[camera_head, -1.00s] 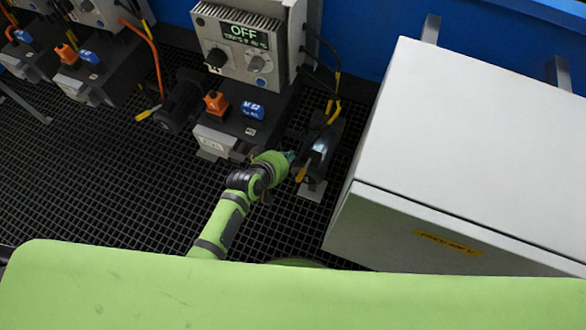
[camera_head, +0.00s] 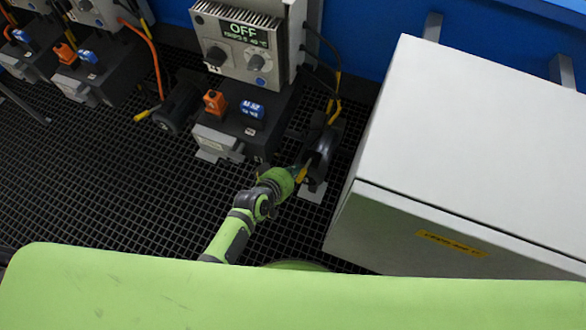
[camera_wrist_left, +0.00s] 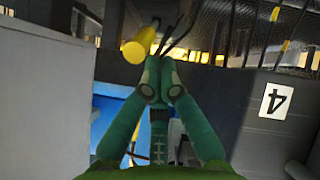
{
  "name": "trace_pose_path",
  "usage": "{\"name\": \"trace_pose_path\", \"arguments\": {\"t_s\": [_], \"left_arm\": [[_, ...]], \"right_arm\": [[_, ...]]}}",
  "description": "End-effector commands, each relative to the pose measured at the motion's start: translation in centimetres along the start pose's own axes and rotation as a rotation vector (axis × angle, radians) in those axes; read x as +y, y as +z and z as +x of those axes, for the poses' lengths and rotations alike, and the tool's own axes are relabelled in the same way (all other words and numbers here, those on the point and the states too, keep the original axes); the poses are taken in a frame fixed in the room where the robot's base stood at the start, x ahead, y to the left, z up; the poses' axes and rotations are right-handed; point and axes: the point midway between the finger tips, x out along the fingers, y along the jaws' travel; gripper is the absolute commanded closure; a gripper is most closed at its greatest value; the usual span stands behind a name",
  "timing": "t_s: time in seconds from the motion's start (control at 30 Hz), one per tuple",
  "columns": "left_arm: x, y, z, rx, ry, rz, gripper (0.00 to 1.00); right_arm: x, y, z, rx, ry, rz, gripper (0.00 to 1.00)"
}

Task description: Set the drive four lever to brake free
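The drive four lever has a yellow handle (camera_head: 303,172) on the dark rounded motor (camera_head: 322,158) right of the drive box. In the left wrist view its yellow round end (camera_wrist_left: 140,46) shows just above and left of my fingertips. My left gripper (camera_head: 293,172) is beside the handle, on its left side. In the left wrist view the teal fingers of that gripper (camera_wrist_left: 160,76) converge and look shut, with nothing visible between them. I cannot tell whether they touch the handle. A white label with a 4 (camera_wrist_left: 276,101) is at the right. My right gripper is out of view.
The grey control unit (camera_head: 240,48) reads OFF. Below it are an orange connector (camera_head: 215,102) and a blue one (camera_head: 251,109). A large white cabinet (camera_head: 480,140) stands close on the right. Dark grating floor (camera_head: 120,200) is free on the left.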

Motion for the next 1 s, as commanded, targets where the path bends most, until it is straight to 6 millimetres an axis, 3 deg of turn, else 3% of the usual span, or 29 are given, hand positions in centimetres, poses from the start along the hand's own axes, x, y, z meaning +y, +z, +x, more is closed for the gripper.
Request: {"name": "trace_pose_path", "arguments": {"t_s": [1.0], "left_arm": [[-1.1, 1.7, 0.3, 0.105, 0.069, 0.019, 1.0]], "right_arm": [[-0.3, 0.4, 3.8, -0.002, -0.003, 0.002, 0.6]]}}
